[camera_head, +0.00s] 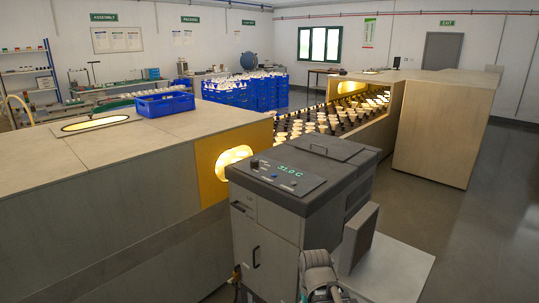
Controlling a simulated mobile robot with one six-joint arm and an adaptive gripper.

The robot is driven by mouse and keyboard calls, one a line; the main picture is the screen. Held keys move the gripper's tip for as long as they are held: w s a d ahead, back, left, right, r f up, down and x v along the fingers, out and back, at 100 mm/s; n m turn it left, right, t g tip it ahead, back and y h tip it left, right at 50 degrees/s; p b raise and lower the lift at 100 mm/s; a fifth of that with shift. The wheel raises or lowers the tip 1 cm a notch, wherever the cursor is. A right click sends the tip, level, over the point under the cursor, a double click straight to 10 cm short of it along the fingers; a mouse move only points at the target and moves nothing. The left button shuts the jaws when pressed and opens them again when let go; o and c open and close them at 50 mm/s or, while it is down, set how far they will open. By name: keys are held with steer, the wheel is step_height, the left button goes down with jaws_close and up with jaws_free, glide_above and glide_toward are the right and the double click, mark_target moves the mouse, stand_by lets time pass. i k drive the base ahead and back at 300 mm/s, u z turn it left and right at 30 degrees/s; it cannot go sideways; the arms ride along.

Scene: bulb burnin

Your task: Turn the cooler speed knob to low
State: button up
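The cooler is a dark grey cabinet (265,220) in the middle of the view. My gripper cannot be made out in this view.
A long bench-like housing (90,210) with a glowing opening stands left of the cooler. Behind it run rows of bulbs (325,125) and a wooden enclosure (435,130). Blue crates (245,92) stand farther back. Open floor (480,240) lies to the right.

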mark_target(254, 163)
steer(key=z, duration=0.1)
steer(key=i, duration=1.1)
steer(key=u, duration=0.4)
